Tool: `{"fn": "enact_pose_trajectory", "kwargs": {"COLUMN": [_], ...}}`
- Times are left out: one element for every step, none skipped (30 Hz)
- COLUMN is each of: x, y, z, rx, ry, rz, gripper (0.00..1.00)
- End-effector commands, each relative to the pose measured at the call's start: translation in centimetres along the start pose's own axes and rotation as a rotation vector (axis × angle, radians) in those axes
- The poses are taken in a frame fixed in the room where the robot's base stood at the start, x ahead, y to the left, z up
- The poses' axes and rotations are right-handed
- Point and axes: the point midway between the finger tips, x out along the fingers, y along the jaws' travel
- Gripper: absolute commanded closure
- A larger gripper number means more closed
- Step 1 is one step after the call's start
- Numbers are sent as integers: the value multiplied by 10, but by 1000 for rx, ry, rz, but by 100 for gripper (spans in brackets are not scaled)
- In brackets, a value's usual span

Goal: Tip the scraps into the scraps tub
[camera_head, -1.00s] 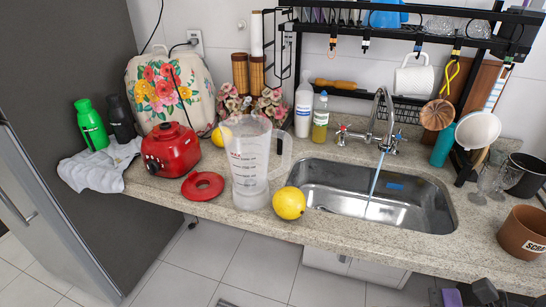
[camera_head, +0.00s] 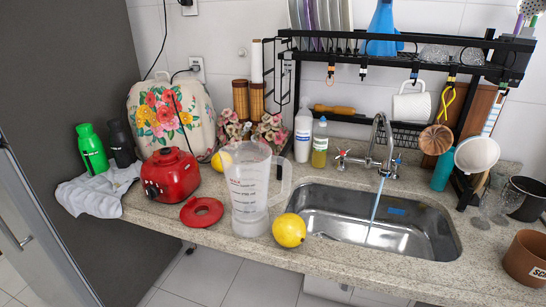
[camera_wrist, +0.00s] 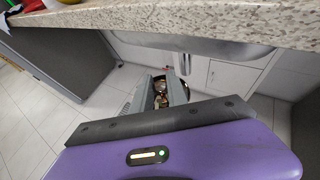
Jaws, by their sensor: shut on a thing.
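The scraps tub (camera_head: 527,260) is a brown round tub with a partly visible label. It stands upright on the counter at the right edge of the head view, cut off by the frame. In the wrist view my gripper (camera_wrist: 160,82) is below the counter's front edge, its two grey fingers close together. It is shut on a small dark round dish (camera_wrist: 184,88), mostly hidden by the fingers. Mixed brown and pale bits, seemingly the scraps (camera_wrist: 160,98), show between the fingers. My gripper is outside the head view.
The counter edge (camera_wrist: 190,22) overhangs above my gripper. Beside the tub stand clear glasses (camera_head: 485,205) and a black pot (camera_head: 528,198). The sink (camera_head: 375,225) lies left of the tub, with water running. A lemon (camera_head: 289,230) and a blender jug (camera_head: 250,190) stand near the front.

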Motion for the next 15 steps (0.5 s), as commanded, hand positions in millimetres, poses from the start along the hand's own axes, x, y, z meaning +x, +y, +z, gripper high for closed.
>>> {"fn": "enact_pose_trajectory", "kwargs": {"x": [3,3,4,5,6,7,7,8,9,11,12,13,14,15,16], "y": [6,8,12,16,21,29,35,41,50,57,64,73,78,83,88], "z": [-15,-23,-32,-39,-45,-52,-57,-62,-67,-70,-72,-74,-75,-76,-77], "rx": [37,52,70,82,93,104,111,116,121,120,121,121,120,119,118], "ry": [-1,0,-1,-1,-1,-1,-1,-2,-1,-2,-1,-2,-2,-3,-2], "rz": [-54,-84,-122,-147,-169,-193,-209,-221,-233,-237,-239,-239,-239,-239,-240], "gripper": [100,100,100,100,100,100,100,100,100,100,100,100,100,100,100]}}
